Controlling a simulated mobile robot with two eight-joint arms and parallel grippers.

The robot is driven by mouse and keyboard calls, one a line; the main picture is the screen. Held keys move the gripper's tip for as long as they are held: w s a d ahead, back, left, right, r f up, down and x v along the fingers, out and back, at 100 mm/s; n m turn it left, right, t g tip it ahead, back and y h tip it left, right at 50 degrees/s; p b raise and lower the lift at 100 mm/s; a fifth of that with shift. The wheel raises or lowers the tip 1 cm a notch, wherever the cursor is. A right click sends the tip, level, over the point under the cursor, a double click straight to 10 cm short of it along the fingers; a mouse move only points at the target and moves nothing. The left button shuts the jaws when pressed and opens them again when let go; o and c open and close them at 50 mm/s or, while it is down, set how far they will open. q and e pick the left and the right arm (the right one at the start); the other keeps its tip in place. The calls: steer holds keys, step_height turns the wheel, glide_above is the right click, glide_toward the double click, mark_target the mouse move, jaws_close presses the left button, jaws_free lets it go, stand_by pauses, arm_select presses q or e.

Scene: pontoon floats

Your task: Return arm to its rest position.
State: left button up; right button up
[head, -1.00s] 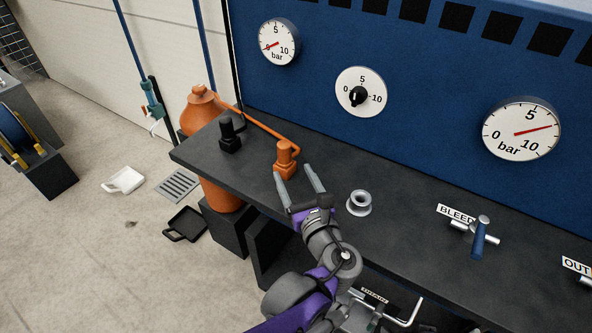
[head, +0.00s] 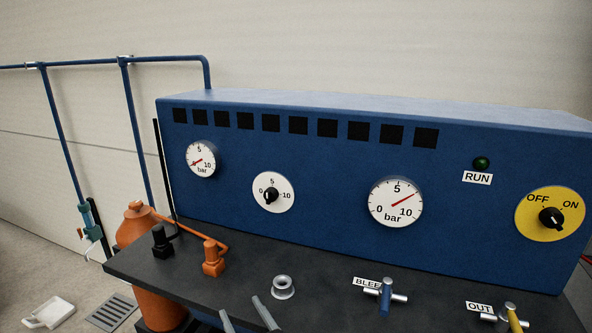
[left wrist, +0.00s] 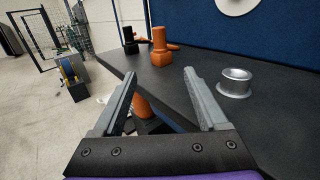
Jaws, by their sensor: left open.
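My left gripper (head: 247,318) shows at the bottom edge of the head view, only its two grey fingertips in sight. In the left wrist view the left gripper (left wrist: 160,100) is open, with nothing between its fingers. It is at the front edge of the dark bench (head: 330,300). The orange fitting (head: 213,258) and the black fitting (head: 162,241) stand on the bench beyond and to the left of it. A silver flanged ring (head: 283,287) sits on the bench to the right of the fingers. My right gripper is in neither view.
The blue panel (head: 330,170) rises behind the bench with gauges and dials. The blue bleed valve handle (head: 386,294) and yellow out valve handle (head: 513,318) stand up from the bench at right. An orange bottle (head: 158,308) stands at the left end. Open floor lies further left.

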arm_select(q)
steer(key=s+a+f+n+g+h+p, duration=0.1)
steer(key=s+a+f+n+g+p, duration=0.25)
steer(key=s+a+n, duration=0.35)
steer(key=s+a+f+n+g+h+p, duration=0.25)
steer(key=s+a+n+g, duration=0.2)
steer(key=n, duration=0.35)
steer(key=s+d+f+n+g+h+p, duration=0.1)
steer(key=s+d+n+g+h+p, duration=0.1)
steer(key=s+n, duration=0.7)
steer(key=shift+s+d+n+h+p, duration=0.35)
steer(key=shift+d+n+h+p, duration=0.5)
steer(key=shift+d+n+h, duration=1.45)
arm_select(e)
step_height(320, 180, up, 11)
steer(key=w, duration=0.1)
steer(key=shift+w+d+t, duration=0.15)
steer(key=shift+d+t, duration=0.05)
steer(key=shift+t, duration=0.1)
arm_select(q)
steer(key=shift+a+n+y, duration=0.45)
steer(key=shift+a+n, duration=0.15)
steer(key=shift+a, duration=0.3)
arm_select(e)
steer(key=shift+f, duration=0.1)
